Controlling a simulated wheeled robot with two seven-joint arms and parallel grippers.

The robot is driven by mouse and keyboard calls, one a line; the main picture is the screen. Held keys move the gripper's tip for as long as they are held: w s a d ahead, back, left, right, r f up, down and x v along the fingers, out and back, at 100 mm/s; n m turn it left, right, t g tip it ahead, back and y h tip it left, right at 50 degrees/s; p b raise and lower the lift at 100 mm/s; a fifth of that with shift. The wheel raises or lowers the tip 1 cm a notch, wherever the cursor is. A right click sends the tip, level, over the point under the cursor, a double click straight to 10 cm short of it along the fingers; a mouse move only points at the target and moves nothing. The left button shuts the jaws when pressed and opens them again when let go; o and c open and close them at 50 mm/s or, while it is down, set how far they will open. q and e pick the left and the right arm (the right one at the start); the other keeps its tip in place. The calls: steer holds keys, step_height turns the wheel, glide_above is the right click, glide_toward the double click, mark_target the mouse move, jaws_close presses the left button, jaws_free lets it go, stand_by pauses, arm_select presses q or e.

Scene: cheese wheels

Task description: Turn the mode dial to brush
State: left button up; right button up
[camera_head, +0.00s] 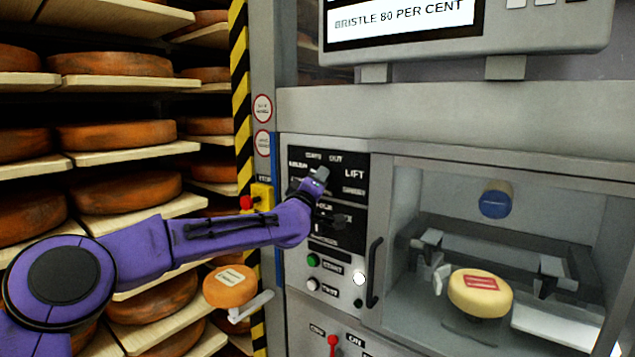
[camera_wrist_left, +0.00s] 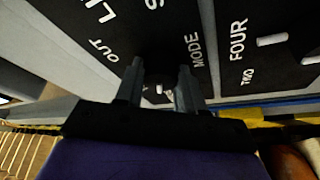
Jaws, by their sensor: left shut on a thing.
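My left gripper (camera_head: 318,182) is at the upper black control panel (camera_head: 340,158) of the machine. In the left wrist view its two fingers (camera_wrist_left: 160,75) are closed on the mode dial (camera_wrist_left: 158,89), beside the word MODE. Only a small part of the dial with a pale mark shows between the fingers. In the head view the gripper and wrist hide the dial and some of its labels. LIFT is readable on the panel; which label the dial points at I cannot tell. My right gripper is not in view.
A display (camera_head: 405,22) above reads BRISTLE 80 PER CENT. Below the panel are a green button (camera_head: 312,260) and a white one (camera_head: 312,284). A dark door handle (camera_head: 374,272) stands out to the right. A cheese wheel (camera_head: 480,293) sits in the chamber. Racks of cheese (camera_head: 115,135) stand left.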

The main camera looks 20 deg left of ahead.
arm_select(q)
steer(key=o, duration=1)
steer(key=b+v, duration=0.5)
steer(key=v, duration=0.5)
steer(key=shift+s+f, duration=0.1)
steer(key=shift+s, duration=0.15)
steer(key=shift+a, duration=0.15)
